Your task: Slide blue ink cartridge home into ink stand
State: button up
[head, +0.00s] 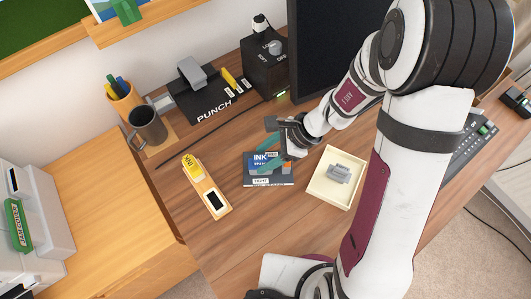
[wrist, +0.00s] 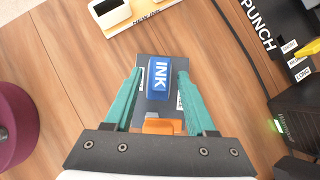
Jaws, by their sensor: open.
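The blue ink cartridge (wrist: 158,76), labelled INK, sits at the dark ink stand (wrist: 147,60); whether it is fully seated I cannot tell. An orange part (wrist: 160,125) of the stand lies on the side nearer my wrist. In the head view the ink stand (head: 268,183) is mid-desk, partly covered by my gripper (head: 271,148). In the wrist view my gripper (wrist: 160,74) is open, its teal fingers on either side of the cartridge, with visible gaps.
A wooden holder (head: 219,210) with a yellow cartridge (head: 191,166) is to the left. A cream tray (head: 322,192) with a grey object (head: 340,173) is to the right. A black punch (head: 205,100), mug (head: 149,127) and dark box (head: 266,75) stand behind.

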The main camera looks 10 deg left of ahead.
jog(key=v, duration=1.5)
jog(key=shift+d+r, duration=0.15)
jog(key=shift+r, duration=0.25)
jog(key=s+d+r+n+h, duration=0.1)
jog(key=s+n+h, duration=0.1)
jog(key=s+n, duration=0.3)
jog(key=s+d+r+n+t+h, duration=0.1)
jog(key=s+n, duration=0.4)
jog(key=s, duration=0.6)
jog(key=shift+s+d+h, duration=0.2)
jog(key=shift+d+h, duration=0.45)
jog(key=shift+h, duration=0.35)
jog(key=shift+r, duration=0.15)
jog(key=shift+c, duration=0.2)
